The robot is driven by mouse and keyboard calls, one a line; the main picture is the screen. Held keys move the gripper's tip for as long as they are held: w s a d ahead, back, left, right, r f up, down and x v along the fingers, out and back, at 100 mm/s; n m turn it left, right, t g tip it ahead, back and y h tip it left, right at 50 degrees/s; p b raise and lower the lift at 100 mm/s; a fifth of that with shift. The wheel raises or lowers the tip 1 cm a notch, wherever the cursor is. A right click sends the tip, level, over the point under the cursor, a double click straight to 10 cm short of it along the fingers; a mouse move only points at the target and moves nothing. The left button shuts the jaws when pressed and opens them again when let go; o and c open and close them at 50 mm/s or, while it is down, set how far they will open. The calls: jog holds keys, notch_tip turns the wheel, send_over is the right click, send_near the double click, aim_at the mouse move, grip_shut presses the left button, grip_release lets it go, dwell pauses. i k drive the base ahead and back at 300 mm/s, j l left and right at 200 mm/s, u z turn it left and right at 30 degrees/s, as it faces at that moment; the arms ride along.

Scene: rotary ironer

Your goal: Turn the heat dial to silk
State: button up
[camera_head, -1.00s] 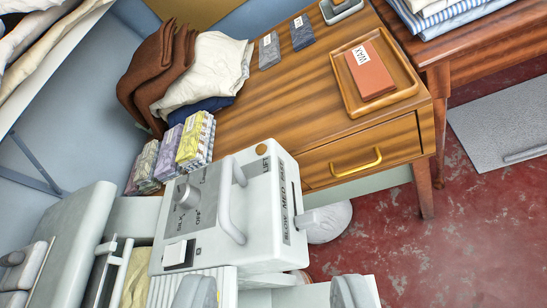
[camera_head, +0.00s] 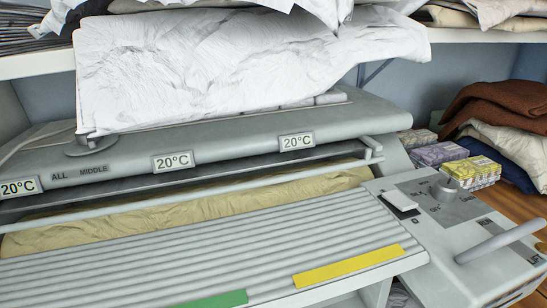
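The heat dial (camera_head: 445,187) is a small grey knob on a darker grey label plate (camera_head: 447,205), on top of the ironer's control box (camera_head: 440,270) at the right. Small lettering surrounds the dial, too small to read with certainty, so I cannot tell which mark the knob points at. A white rocker switch (camera_head: 400,201) sits left of the dial on the same box. A pale bar handle (camera_head: 500,241) rises from the box to the right of and nearer than the dial. My gripper is out of view.
The ribbed feed board (camera_head: 200,245) and cloth-covered roller (camera_head: 190,205) lie left of the control box. Three displays read 20°C, one of them at the middle (camera_head: 172,162). White linen (camera_head: 240,65) hangs above. Packets (camera_head: 470,172) and folded cloths (camera_head: 500,105) stand behind the box.

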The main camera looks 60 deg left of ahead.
aim_at(446, 190)
jog(key=u, duration=1.3)
jog(key=k+l+u, duration=0.6)
jog(key=k, duration=0.4)
